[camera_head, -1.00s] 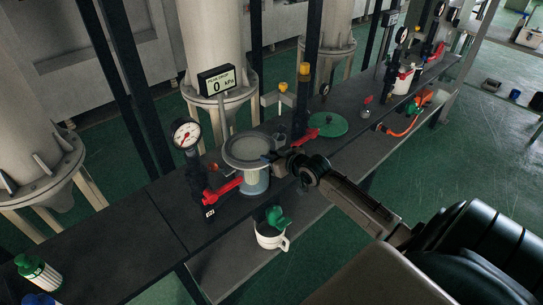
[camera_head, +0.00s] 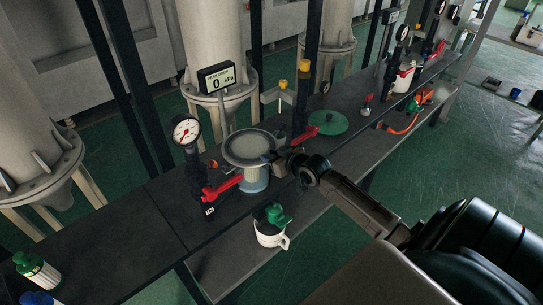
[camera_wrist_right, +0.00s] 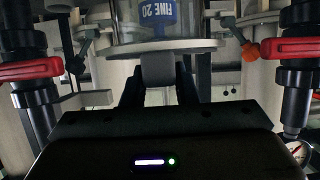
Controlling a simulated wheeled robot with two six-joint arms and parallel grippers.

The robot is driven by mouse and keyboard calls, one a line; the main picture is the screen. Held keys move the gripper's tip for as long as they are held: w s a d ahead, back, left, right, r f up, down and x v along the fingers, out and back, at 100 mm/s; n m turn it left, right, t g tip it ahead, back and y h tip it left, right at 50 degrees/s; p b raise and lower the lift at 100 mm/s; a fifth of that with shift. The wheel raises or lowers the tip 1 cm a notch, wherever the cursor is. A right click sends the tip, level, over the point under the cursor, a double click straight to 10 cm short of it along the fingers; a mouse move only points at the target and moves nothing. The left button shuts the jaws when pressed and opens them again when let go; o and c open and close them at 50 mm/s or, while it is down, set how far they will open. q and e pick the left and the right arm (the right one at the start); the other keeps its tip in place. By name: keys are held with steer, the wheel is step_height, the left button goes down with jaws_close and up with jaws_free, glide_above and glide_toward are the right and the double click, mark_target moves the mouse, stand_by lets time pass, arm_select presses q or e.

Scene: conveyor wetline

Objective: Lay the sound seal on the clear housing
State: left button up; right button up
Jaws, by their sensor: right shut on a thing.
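My right gripper (camera_head: 275,157) reaches in from the right and is shut on a grey block-like tab (camera_wrist_right: 157,70) at the edge of a round grey dish-like piece (camera_head: 247,147). I cannot tell whether this piece is the seal or a part of the housing. A pale cylinder with a clear lower part, apparently the clear housing (camera_head: 254,182), stands upright directly under the disc on the bench. In the right wrist view, seen upside down, the clear housing (camera_wrist_right: 165,18) shows a blue "FINE 20" label by the grey rim. My left gripper is not in view.
A white mug (camera_head: 271,238) with a green item stands in front. A green disc (camera_head: 328,123) lies behind right on the dark bench (camera_head: 130,222).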

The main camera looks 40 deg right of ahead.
steer(key=o, duration=1.1)
steer(key=shift+c, duration=0.2)
steer(key=shift+s, duration=0.1)
steer(key=shift+s, duration=0.2)
steer(key=v, duration=1)
steer(key=shift+p, duration=0.4)
steer(key=shift+s, duration=0.1)
